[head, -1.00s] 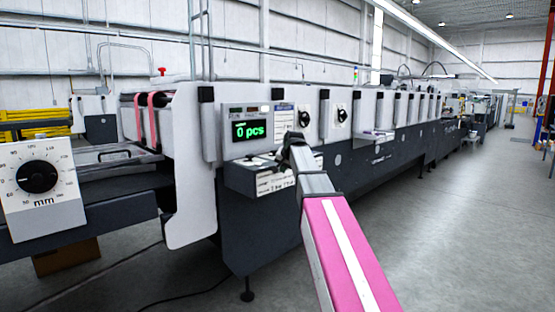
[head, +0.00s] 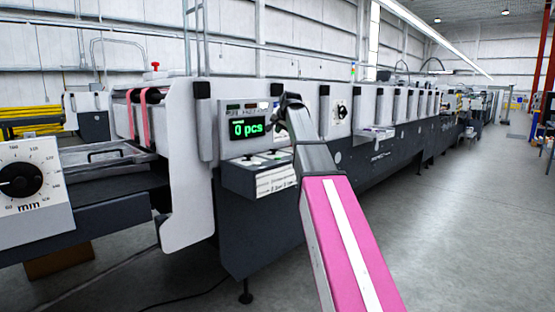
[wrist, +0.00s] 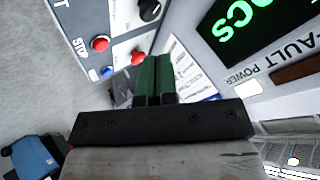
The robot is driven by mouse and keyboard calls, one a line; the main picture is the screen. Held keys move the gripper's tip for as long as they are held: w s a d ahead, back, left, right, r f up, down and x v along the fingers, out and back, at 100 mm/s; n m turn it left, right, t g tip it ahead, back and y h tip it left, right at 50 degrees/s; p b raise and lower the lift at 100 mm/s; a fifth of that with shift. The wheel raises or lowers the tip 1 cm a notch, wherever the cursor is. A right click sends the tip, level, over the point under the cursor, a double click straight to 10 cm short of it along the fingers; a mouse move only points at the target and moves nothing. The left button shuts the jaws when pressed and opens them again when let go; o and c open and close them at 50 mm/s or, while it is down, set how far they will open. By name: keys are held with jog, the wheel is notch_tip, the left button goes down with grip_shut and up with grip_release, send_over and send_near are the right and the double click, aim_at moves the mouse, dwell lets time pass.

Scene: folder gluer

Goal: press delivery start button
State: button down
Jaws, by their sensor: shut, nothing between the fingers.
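My gripper (head: 287,99) is raised in front of the machine's control panel, just right of the green "0 pcs" display (head: 246,129). In the wrist view its green fingers (wrist: 155,80) are together and empty. Beyond them the wrist view shows a red button (wrist: 100,43) beside the word STOP, a small blue button (wrist: 107,71), another red button (wrist: 138,57) and a black knob (wrist: 150,10). The fingers appear apart from these buttons. No readable label marks a delivery start button. My gripper hides part of the panel in the head view.
A grey ledge with papers (head: 258,180) juts out below the display. A white sheet (wrist: 190,98) is on the panel beside the fingers. A large mm dial (head: 20,181) stands at the left. The floor (head: 430,230) right of the machine is clear.

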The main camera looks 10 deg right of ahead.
aim_at(278, 159)
jog(key=shift+f, duration=0.2)
jog(key=shift+f, duration=4.25)
jog(key=shift+f, duration=0.15)
jog(key=shift+f, duration=0.25)
